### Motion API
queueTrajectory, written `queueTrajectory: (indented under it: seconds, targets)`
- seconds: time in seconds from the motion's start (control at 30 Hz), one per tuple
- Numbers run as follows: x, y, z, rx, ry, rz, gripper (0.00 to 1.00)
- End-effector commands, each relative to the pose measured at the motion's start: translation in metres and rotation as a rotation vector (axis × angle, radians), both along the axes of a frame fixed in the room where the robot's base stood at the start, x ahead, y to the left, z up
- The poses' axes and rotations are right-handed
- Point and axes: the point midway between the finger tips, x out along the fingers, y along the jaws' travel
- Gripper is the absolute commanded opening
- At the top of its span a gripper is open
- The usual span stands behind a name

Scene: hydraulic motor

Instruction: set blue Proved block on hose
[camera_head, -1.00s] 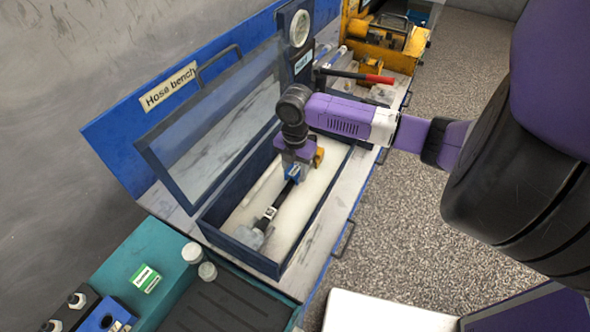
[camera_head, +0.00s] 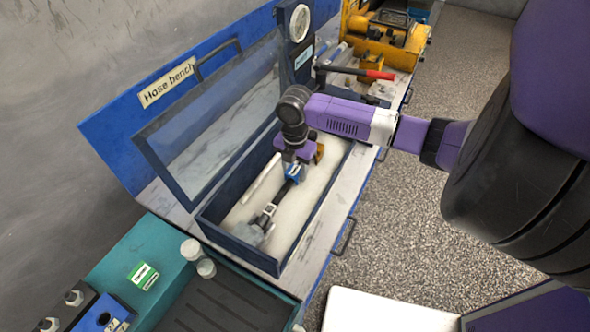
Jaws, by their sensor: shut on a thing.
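My gripper (camera_head: 293,168) points down into the open box (camera_head: 215,236) on the hose bench. It is shut on a small blue block (camera_head: 292,176) with a white label too small to read. The block is right at the upper end of the dark hose (camera_head: 284,192), and I cannot tell whether it touches the hose. The hose lies in the box, with a white tag and a clear grey fitting (camera_head: 252,232) at its lower end. My wrist hides the back of the box.
The box's clear lid (camera_head: 212,125) stands open on the left. A green-labelled block (camera_head: 143,276) and two pale cylinders (camera_head: 191,250) sit on the teal bench in front.

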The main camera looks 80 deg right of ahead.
Motion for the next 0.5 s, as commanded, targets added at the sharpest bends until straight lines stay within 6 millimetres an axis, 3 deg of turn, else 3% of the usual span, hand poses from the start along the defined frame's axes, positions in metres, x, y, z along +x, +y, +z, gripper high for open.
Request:
queueTrajectory:
  seconds: [0.17,0.2,0.3,0.5]
  targets:
    - [0.0000,0.0000,0.0000,0.000,0.000,0.000,0.03]
    - [0.0000,0.0000,0.0000,0.000,0.000,0.000,0.45]
    - [0.0000,0.0000,0.0001,0.000,0.000,0.000,0.65]
    - [0.0000,0.0000,0.0001,0.000,0.000,0.000,0.67]
